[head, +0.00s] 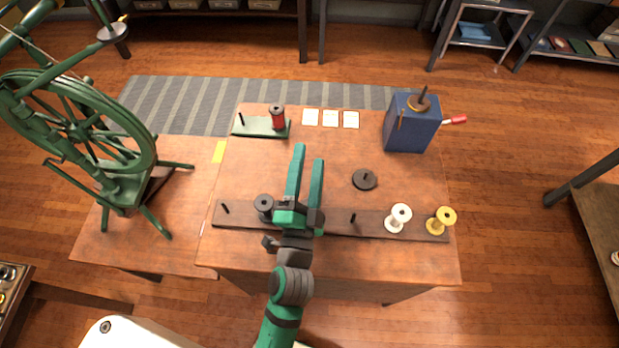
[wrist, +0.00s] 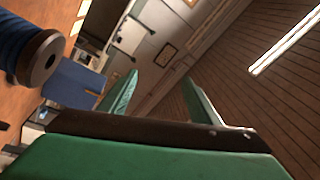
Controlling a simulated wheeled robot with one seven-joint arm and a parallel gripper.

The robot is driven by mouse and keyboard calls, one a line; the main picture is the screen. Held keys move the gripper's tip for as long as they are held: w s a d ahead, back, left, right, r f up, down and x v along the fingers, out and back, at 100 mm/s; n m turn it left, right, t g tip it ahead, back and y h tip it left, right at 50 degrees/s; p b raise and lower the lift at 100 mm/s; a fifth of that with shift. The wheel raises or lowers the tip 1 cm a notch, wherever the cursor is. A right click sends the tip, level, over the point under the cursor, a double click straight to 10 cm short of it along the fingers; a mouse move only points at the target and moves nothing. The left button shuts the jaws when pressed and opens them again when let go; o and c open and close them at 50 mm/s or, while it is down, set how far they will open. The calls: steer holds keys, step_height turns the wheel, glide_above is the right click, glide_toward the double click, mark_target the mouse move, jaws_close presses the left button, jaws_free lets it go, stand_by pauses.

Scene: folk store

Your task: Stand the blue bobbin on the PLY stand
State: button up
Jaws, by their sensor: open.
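A dark-flanged bobbin (head: 264,205) stands on the front rack, just left of my gripper's base. The wrist view shows a blue bobbin (wrist: 14,42) close by at upper left, apparently this same one. My gripper (head: 305,162) is open and empty, its two green fingers pointing toward the back of the table; they also show in the wrist view (wrist: 160,84). A green stand (head: 258,131) at the back left has a bare peg at its left and a red bobbin (head: 278,118) at its right. No PLY lettering is readable.
The dark front rack (head: 322,222) also holds a white bobbin (head: 398,218), a yellow bobbin (head: 441,220) and bare pegs. A dark disc (head: 365,180) with a short peg lies mid-table. A blue cranked box (head: 411,127) stands back right. A green spinning wheel (head: 120,150) stands left.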

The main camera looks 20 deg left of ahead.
steer(key=w+a+r+n+g+y, duration=0.2)
steer(key=a+r+y, duration=0.45)
steer(key=r, duration=0.25)
steer(key=w+a+r+n+g+y, duration=0.1)
steer(key=w+a+r+n+y, duration=0.1)
steer(key=a+r+y, duration=0.65)
steer(key=s+a+r+n+g, duration=0.5)
steer(key=s+a+n+g, duration=0.35)
steer(key=g, duration=0.45)
steer(key=s+d+f+g+h, duration=0.1)
steer(key=d+f+g+h, duration=0.1)
steer(key=f+h, duration=0.4)
steer(key=s+d+f+g+h, duration=0.1)
steer(key=d+f+g+h, duration=0.2)
steer(key=f, duration=0.6)
steer(key=w+d+f+m+h, duration=0.1)
steer(key=d+f+m+h, duration=0.1)
steer(key=d+h, duration=0.35)
steer(key=w+d+f+m+t+h, duration=0.1)
steer(key=d+f+m+h, duration=0.1)
steer(key=d, duration=0.6)
steer(key=d+f+m+h, duration=0.2)
steer(key=d+f+h, duration=0.1)
steer(key=d, duration=0.4)
steer(key=shift+n, duration=0.25)
steer(key=shift+w+f, duration=0.15)
steer(key=shift+f, duration=5.15)
